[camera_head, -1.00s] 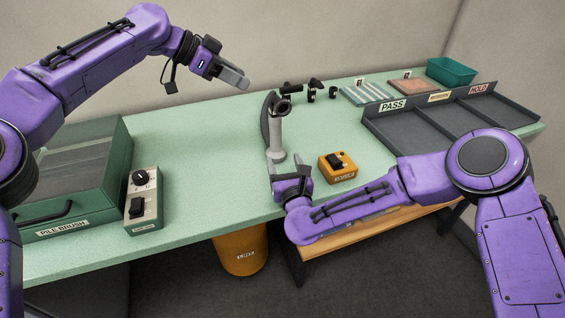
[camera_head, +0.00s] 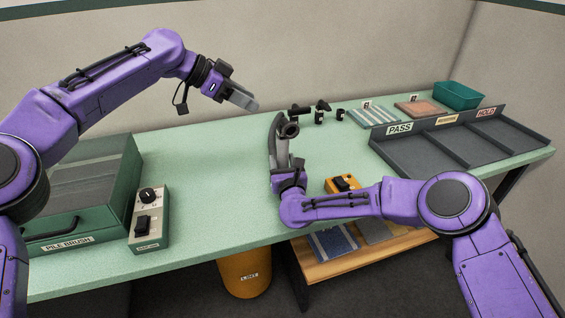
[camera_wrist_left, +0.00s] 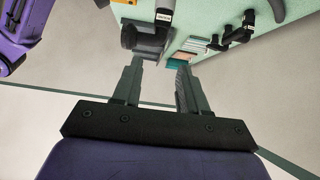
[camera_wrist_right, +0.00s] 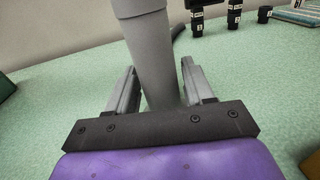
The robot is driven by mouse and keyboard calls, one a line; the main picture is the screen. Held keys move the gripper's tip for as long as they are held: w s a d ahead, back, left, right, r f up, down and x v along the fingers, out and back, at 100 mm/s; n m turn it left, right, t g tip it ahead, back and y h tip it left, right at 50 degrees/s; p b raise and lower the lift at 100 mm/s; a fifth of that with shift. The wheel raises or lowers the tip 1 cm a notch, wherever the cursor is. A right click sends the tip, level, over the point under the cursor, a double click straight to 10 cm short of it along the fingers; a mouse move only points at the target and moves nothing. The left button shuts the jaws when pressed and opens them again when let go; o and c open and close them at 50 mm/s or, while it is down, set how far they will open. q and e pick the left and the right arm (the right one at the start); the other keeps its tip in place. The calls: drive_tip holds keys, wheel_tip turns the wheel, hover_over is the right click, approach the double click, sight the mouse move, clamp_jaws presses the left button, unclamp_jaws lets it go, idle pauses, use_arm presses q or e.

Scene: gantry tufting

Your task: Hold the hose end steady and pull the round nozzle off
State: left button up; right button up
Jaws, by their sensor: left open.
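A grey upright hose wand (camera_head: 283,150) stands near the table's middle with a dark round end piece (camera_head: 289,130) at its top. In the left wrist view a dark round piece (camera_wrist_left: 150,42) shows just beyond the fingers; I cannot tell where nozzle and hose end meet. My left gripper (camera_head: 250,103) is open and empty, up and left of the wand's top. My right gripper (camera_wrist_right: 160,75) is low at the wand, with one finger on each side of the grey shaft (camera_wrist_right: 153,55). A gap shows at the right finger, so it looks open around the shaft.
Several small black fittings (camera_head: 320,113) stand behind the wand. An orange switch box (camera_head: 342,184) is close to my right wrist. A sorting tray (camera_head: 450,150) is at right, a green pile-brush box (camera_head: 85,190) and a control box (camera_head: 149,220) at left.

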drive_tip(key=c, duration=0.8)
use_arm(q)
wheel_tip(320, 180, down, 6)
drive_tip(key=a+n, duration=0.1)
drive_tip(key=a, duration=0.2)
use_arm(e)
drive_tip(key=shift+d, duration=0.15)
drive_tip(key=shift+a, duration=0.35)
drive_tip(key=shift+d, duration=0.15)
use_arm(q)
drive_tip(key=t+h, duration=0.3)
drive_tip(key=h, duration=0.4)
approach(278, 130)
use_arm(e)
drive_tip(key=shift+d, duration=0.2)
use_arm(q)
drive_tip(key=shift+m, duration=0.3)
drive_tip(key=x, duration=1.1)
drive_tip(key=shift+w+d, duration=0.1)
drive_tip(key=shift+d, duration=0.1)
use_arm(e)
drive_tip(key=shift+a, duration=0.1)
